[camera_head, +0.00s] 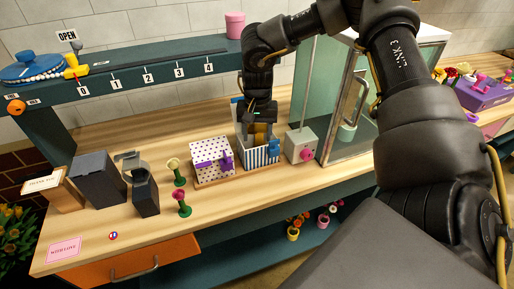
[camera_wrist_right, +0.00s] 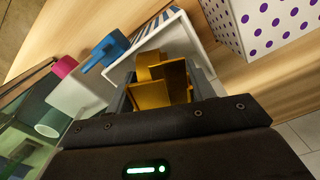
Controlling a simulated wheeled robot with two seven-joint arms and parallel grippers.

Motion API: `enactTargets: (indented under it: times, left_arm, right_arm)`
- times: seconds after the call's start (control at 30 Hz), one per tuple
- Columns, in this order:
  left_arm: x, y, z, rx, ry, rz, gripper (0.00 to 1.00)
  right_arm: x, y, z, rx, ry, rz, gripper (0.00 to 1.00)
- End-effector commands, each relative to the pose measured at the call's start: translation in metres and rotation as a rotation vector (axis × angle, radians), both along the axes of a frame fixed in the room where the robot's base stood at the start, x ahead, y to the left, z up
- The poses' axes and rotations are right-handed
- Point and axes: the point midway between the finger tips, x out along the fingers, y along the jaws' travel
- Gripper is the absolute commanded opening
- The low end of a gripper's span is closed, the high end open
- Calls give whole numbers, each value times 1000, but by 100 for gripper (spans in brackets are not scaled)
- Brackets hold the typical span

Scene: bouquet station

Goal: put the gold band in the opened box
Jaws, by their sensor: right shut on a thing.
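The striped box (camera_head: 262,156) stands open on the counter, with blue and white stripes and a blue tab (camera_head: 273,147) on its front. Its white rim (camera_wrist_right: 200,42) and the blue tab (camera_wrist_right: 105,52) show in the wrist view. My right gripper (camera_head: 260,124) points down at the box opening. It is shut on the gold band (camera_wrist_right: 160,82), which also shows as a small gold patch in the head view (camera_head: 260,137). The band appears at or just inside the opening; its exact depth is hard to tell. My left gripper is not in view.
A white box with purple dots (camera_head: 210,156) stands just left of the striped box. A pale box with a pink knob (camera_head: 301,145) and a glass cabinet (camera_head: 345,110) stand to the right. Small flower stands (camera_head: 178,178) and dark grey holders (camera_head: 98,180) are at left.

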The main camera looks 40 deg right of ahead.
Motion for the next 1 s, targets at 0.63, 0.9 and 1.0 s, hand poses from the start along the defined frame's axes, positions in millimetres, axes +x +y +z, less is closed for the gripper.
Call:
enactTargets:
  times: [0.63,0.9,1.0]
  left_arm:
    - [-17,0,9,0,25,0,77]
    - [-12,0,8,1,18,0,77]
    - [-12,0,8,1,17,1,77]
  right_arm:
    - [0,0,-44,-1,-2,-1,30]
    - [0,0,-48,-1,-1,-1,56]
    - [0,0,-47,-1,-1,-1,62]
